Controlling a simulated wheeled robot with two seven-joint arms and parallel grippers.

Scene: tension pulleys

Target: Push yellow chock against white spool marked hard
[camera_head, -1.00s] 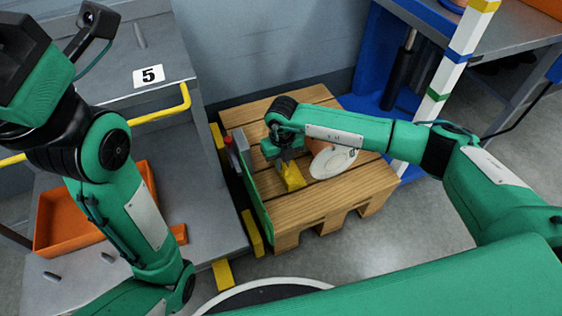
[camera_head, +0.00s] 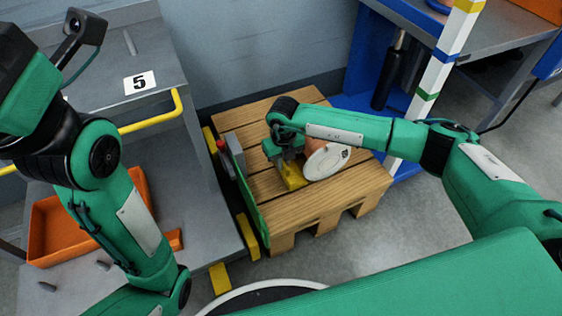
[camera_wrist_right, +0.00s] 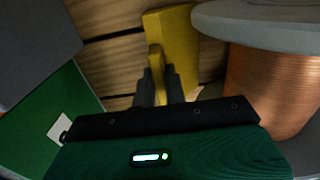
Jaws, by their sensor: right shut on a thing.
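The yellow chock (camera_head: 293,177) lies on the wooden pallet, against or very close to the lower left edge of the white spool (camera_head: 328,163). The spool's pale round flange bears a small dark mark. My right gripper (camera_head: 287,157) is above the chock. In the right wrist view, its fingers (camera_wrist_right: 160,88) are shut on the upright handle of the chock (camera_wrist_right: 178,50). There the spool (camera_wrist_right: 268,85) shows copper winding and a grey-white flange overlapping the chock's right side, so I cannot tell whether they touch. My left gripper is out of view.
The wooden pallet (camera_head: 315,207) has a green panel (camera_head: 250,197) on its left side. A grey cart with an orange tray (camera_head: 50,222) stands to the left. A striped post (camera_head: 440,65) rises at the right. Bare planks lie behind the spool.

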